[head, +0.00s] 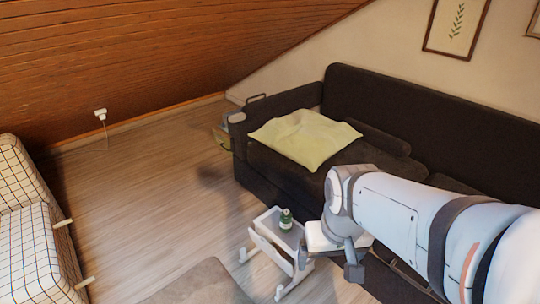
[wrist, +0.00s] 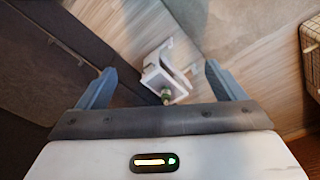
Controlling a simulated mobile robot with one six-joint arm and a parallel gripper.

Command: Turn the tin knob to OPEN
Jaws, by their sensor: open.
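I cannot make out a tin knob or an OPEN mark in either view. My gripper (head: 352,262) is on the right in the head view, in front of the dark sofa and beside a small white side table (head: 262,244). In the wrist view my gripper (wrist: 159,70) has its two fingers wide apart with nothing between them. The side table (wrist: 155,73) shows beyond the fingers, well away from them. A small green bottle (head: 286,220) stands on the table top; it also shows in the wrist view (wrist: 166,94).
The dark sofa (head: 430,110) with a yellow-green cushion (head: 304,139) stands behind. Small, unclear items (head: 222,137) are by its left end. A checked bed or seat (head: 25,250) with wooden pegs is at left. A grey rug (head: 195,285) lies in front. The wooden floor (head: 150,190) between is clear.

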